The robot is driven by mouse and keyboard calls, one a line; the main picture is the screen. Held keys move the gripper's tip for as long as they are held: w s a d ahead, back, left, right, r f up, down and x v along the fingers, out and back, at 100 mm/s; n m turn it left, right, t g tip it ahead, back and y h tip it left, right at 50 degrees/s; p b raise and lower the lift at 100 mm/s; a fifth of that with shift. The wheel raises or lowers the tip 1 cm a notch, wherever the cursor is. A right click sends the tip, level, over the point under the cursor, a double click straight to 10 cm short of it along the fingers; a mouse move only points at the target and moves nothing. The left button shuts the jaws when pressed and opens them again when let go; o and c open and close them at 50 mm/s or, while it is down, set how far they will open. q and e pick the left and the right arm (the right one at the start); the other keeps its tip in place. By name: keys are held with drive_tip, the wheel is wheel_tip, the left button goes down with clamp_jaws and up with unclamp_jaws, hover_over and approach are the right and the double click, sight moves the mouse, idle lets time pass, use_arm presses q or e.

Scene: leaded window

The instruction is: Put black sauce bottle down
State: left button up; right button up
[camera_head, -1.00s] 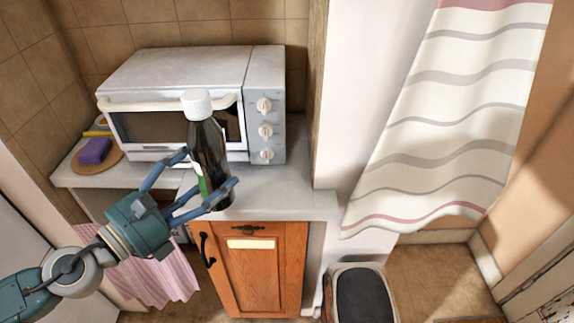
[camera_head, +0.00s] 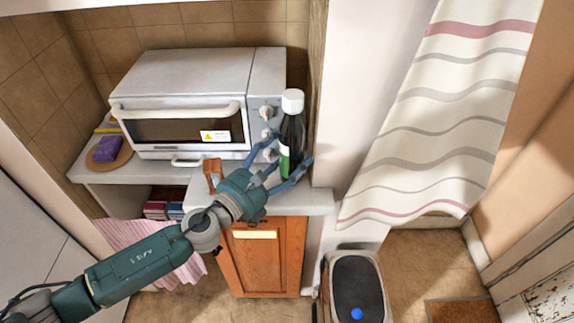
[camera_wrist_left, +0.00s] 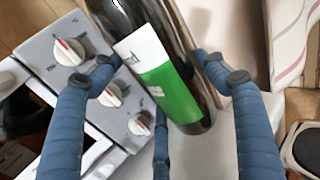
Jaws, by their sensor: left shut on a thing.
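The black sauce bottle (camera_head: 291,135) has a white cap and a white and green label. It is upright in the head view, in front of the oven's knob panel at the right end of the counter (camera_head: 318,203). My left gripper (camera_head: 290,152) is shut around it with its blue fingers. In the left wrist view the bottle (camera_wrist_left: 170,85) lies between the fingers, its base over the pale counter. I cannot tell whether the base touches the counter. My right gripper is not in view.
A white toaster oven (camera_head: 185,95) stands close behind and left of the bottle. A small brown object (camera_head: 212,172) is on the counter left of my gripper. A purple sponge (camera_head: 107,148) lies far left. The wall edge is close on the right; a bin (camera_head: 356,290) stands below.

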sight(280, 173)
use_arm(q)
drive_tip(key=shift+a+f, duration=0.1)
drive_tip(key=shift+f, duration=0.4)
wheel_tip(280, 173, down, 3)
drive_tip(key=shift+r+b, duration=0.15)
drive_tip(key=shift+b, duration=0.9)
drive_tip(key=shift+w+d+f, duration=0.2)
drive_tip(key=shift+f, duration=0.05)
drive_tip(key=shift+f, duration=0.2)
drive_tip(key=o, duration=1.7)
drive_tip(key=shift+s, duration=0.1)
